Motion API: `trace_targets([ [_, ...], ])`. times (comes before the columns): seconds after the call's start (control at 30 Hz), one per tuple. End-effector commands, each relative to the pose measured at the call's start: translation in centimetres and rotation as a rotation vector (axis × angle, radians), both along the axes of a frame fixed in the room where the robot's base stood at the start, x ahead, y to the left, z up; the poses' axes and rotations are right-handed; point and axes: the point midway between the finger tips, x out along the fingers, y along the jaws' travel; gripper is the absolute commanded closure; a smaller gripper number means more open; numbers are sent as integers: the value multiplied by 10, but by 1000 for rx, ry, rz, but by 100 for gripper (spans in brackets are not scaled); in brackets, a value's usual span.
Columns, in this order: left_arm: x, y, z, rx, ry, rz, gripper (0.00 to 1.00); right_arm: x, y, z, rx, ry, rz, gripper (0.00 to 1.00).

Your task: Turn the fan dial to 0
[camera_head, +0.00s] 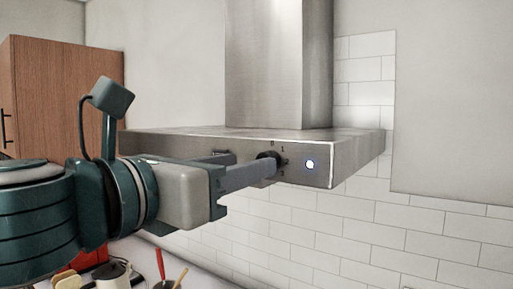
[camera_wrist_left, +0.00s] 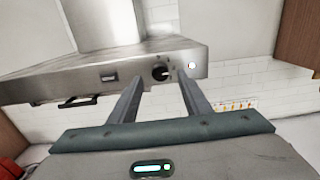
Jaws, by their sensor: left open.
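The fan dial (camera_wrist_left: 160,73) is a round black knob on the front face of the steel range hood (camera_wrist_left: 105,70). In the left wrist view it sits between and beyond the two fingertips of my left gripper (camera_wrist_left: 158,82). In the head view the dial (camera_head: 270,160) shows at the end of my left gripper's finger (camera_head: 262,172), partly covered by it. Marks are printed around the dial, too small to read. I cannot tell whether the fingers touch it. My left gripper is open. My right gripper is not in view.
A lit round button (camera_head: 310,164) is right of the dial on the hood (camera_head: 350,147). A wooden cabinet (camera_head: 62,80) hangs at the left. Utensils and a pot (camera_head: 112,272) stand below on the counter. White tiles (camera_head: 340,228) cover the wall.

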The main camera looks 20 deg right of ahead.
Motion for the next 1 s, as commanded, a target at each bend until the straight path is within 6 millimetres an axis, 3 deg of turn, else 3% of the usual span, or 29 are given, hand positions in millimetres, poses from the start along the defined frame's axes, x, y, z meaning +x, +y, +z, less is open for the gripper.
trace_targets([
  [0.3, 23, -30, 1, 1, 2, 0, 56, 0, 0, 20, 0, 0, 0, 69],
  [0.7, 27, -34, -1, 0, 0, 1, 56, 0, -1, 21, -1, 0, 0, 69],
  [0.73, 27, -34, -1, 1, -1, 1, 58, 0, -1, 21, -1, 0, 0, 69],
  [0.9, 27, -34, 0, 0, 0, 1, 97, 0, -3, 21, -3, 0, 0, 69],
  [1.0, 27, -34, 0, 0, 0, 1, 97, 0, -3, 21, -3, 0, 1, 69],
])
